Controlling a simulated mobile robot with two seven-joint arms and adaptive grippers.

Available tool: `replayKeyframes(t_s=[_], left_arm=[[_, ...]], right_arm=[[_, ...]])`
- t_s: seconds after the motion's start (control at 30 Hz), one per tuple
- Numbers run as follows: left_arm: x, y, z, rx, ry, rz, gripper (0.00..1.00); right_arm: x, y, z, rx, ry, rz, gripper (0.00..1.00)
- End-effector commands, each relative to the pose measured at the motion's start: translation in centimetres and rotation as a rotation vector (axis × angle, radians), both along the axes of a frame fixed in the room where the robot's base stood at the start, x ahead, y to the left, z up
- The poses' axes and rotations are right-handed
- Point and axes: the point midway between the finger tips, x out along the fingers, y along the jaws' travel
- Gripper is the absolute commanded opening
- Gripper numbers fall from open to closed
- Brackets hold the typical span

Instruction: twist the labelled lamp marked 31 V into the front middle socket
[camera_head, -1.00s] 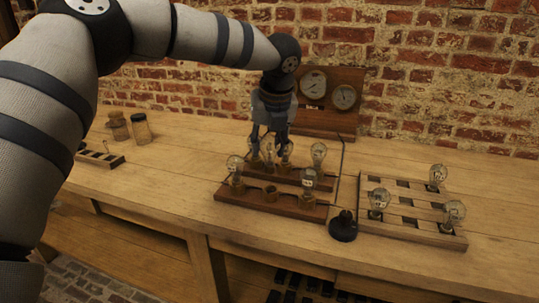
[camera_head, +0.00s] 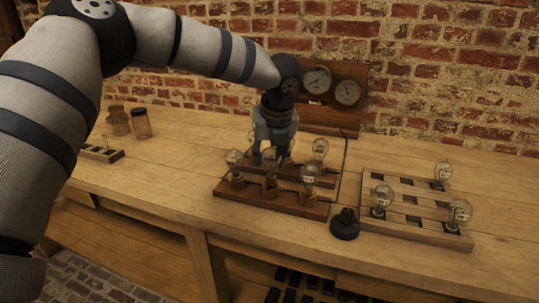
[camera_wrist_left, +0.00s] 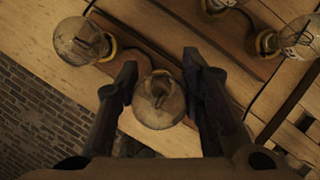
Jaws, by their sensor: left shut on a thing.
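My left gripper (camera_head: 270,160) points down over the socket board (camera_head: 290,205) and is shut on a clear glass lamp (camera_head: 269,166). The lamp shows between the two fingers in the left wrist view (camera_wrist_left: 160,98), seen from above. I cannot read a label on it. Its lower end is at the front middle socket (camera_head: 270,190); I cannot tell how deep it sits. Lamps stand in the front left socket (camera_head: 235,162) and front right socket (camera_head: 309,176). More lamps stand in the back row, one at the right (camera_head: 320,150); others are partly hidden by the gripper.
A wooden rack (camera_head: 457,239) with several lamps stands at the right. A black round object (camera_head: 344,225) sits between it and the board. A gauge panel (camera_head: 330,105) stands behind. Jars (camera_head: 141,123) and a small rack (camera_head: 101,153) are at the left, with clear table between.

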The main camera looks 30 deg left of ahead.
Motion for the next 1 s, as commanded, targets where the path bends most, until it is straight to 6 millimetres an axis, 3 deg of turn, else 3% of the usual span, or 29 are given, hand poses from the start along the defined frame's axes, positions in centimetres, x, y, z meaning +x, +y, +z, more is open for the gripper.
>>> replayKeyframes(t_s=[1.0], left_arm=[[0.1, 0.0, -1.0, 0.014, -0.007, -0.006, 0.11]], right_arm=[[0.6, 0.0, 0.5, 0.000, -0.020, 0.000, 0.40]])
